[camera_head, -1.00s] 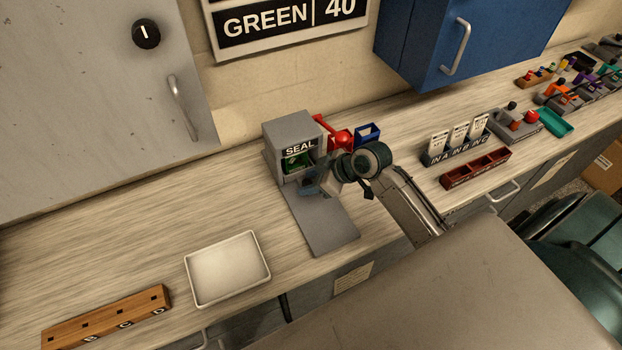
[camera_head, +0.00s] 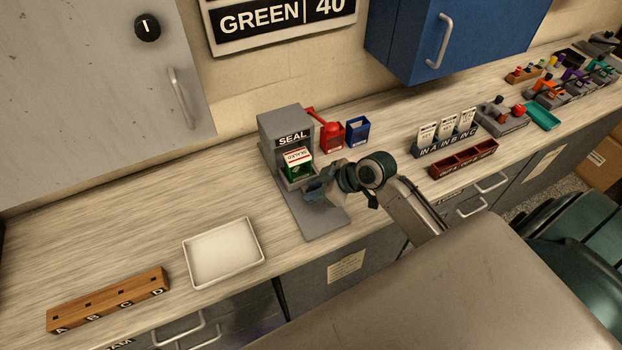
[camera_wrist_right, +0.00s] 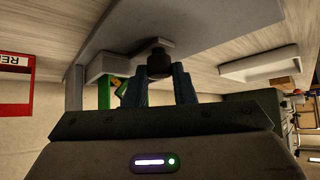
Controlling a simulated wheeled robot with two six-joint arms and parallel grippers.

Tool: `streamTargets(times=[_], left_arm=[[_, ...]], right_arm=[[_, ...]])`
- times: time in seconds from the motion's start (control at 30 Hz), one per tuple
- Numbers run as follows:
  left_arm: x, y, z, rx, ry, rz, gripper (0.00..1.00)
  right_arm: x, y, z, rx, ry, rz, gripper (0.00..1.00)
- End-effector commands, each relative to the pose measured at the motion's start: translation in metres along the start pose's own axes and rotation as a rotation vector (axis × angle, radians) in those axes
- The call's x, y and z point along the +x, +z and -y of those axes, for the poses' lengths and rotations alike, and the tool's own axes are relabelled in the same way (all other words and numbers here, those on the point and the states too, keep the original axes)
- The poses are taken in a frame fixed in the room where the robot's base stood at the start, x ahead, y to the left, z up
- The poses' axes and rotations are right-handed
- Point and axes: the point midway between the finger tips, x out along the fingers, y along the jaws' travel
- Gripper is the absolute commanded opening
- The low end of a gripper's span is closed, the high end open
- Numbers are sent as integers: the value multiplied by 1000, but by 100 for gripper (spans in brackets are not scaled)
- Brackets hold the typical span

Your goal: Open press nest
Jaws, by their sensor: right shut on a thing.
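The grey press marked SEAL (camera_head: 283,122) stands on the counter with its base plate (camera_head: 318,222) toward the front edge. A green item with a white and red SEALED label (camera_head: 298,157) sits in the nest at its mouth, and part of the nest is hidden by my arm. My right gripper (camera_head: 316,190) is in front of the nest. In the right wrist view its blue fingers are shut on a dark knob (camera_wrist_right: 159,62) under a grey part. The green item also shows there (camera_wrist_right: 137,92), partly hidden behind a finger. My left gripper is out of view.
Red (camera_head: 331,134) and blue (camera_head: 358,131) bins stand right of the press. An empty white tray (camera_head: 187,262) and a wooden lettered rack (camera_head: 110,298) lie left. A card rack (camera_head: 446,148) and a dark red divided tray (camera_head: 463,160) are farther right.

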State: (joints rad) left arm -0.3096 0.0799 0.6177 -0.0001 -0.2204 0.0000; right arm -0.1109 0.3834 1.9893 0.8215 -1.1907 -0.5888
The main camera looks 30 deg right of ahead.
Motion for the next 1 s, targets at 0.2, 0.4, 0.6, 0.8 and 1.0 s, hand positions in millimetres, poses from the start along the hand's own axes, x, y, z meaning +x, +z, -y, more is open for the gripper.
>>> streamTargets(times=[0.2, 0.4, 0.6, 0.8, 1.0], left_arm=[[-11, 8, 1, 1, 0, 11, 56], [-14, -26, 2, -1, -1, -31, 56], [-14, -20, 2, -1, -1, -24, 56], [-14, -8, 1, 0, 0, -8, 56], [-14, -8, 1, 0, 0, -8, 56]], right_arm=[[-19, 11, 21, -7, 5, -5, 0], [-29, 23, 37, -5, 3, -5, 0], [-31, 24, 39, -7, 5, -8, 0], [-31, 24, 39, -7, 6, -8, 27], [-30, 24, 39, -6, 5, -8, 45]])
